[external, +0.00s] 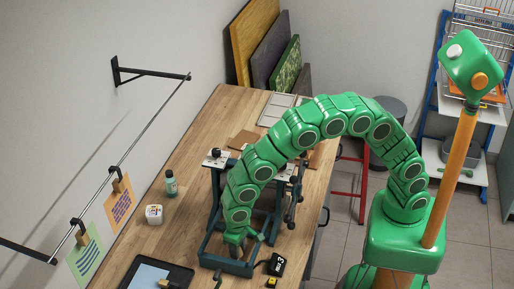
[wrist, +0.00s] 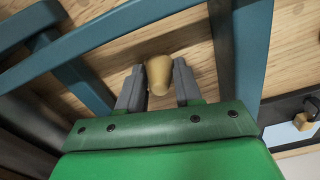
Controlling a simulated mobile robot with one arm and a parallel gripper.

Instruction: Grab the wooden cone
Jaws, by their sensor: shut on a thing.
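The wooden cone (wrist: 159,77), a small tan rounded piece, sits between the two grey fingers of my gripper (wrist: 158,70) in the wrist view. My gripper is shut on it, with the fingers on its left and right sides. In the external view my gripper (external: 238,240) points down at the blue-green metal frame (external: 224,264) on the wooden table. The cone cannot be made out in the external view. Whether it touches the tabletop is unclear.
Frame bars (wrist: 65,70) run close around my gripper. A black label block (external: 277,264) lies right of the frame. Boards (external: 255,40) lean at the back.

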